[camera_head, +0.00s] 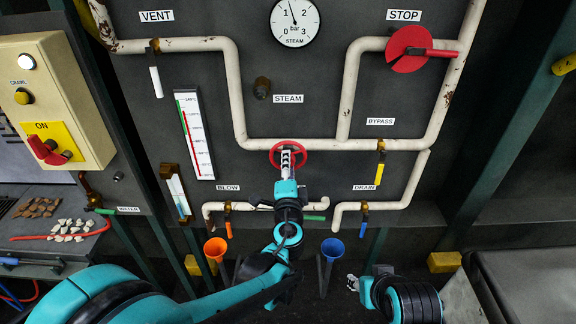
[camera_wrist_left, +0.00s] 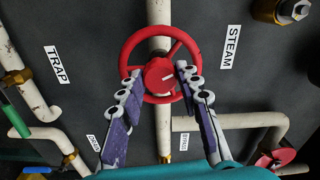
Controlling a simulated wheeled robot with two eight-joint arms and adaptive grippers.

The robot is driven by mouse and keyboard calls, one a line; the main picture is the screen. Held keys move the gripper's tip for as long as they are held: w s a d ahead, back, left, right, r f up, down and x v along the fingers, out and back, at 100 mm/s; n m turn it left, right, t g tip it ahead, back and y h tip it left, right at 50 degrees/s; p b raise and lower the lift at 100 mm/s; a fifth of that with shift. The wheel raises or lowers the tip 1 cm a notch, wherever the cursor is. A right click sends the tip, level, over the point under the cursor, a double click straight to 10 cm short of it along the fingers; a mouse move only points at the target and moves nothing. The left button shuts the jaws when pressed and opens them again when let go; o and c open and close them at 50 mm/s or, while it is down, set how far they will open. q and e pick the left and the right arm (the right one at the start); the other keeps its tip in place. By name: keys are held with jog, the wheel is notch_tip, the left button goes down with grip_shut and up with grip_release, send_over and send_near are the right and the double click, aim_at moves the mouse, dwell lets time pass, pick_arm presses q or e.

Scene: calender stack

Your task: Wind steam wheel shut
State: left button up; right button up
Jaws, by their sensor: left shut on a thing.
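The red steam wheel (camera_head: 304,162) is on the white pipe, below the STEAM label (camera_head: 289,99). In the left wrist view the wheel (camera_wrist_left: 128,52) faces me, with its round red hub between my fingers. My left gripper (camera_head: 288,155) reaches up to the wheel and is shut on it; its two fingers lie on either side of the hub in the left wrist view (camera_wrist_left: 158,76). They hide part of the rim and spokes. My right gripper (camera_head: 352,283) hangs low at the bottom right, away from the wheel; its finger state is too small to tell.
A pressure gauge (camera_head: 295,22) sits above, its needle a little left of the 1 to 2 middle. Orange (camera_head: 215,249) and blue (camera_head: 333,248) funnels stand below.

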pick_arm(q)
jog(key=m, duration=2.2)
jog(key=shift+m, duration=0.4)
jog(key=o, duration=1.2)
jog(key=shift+c, duration=0.2)
jog(key=shift+s, duration=0.15)
jog(key=s, duration=1.1)
jog(key=shift+s, duration=0.4)
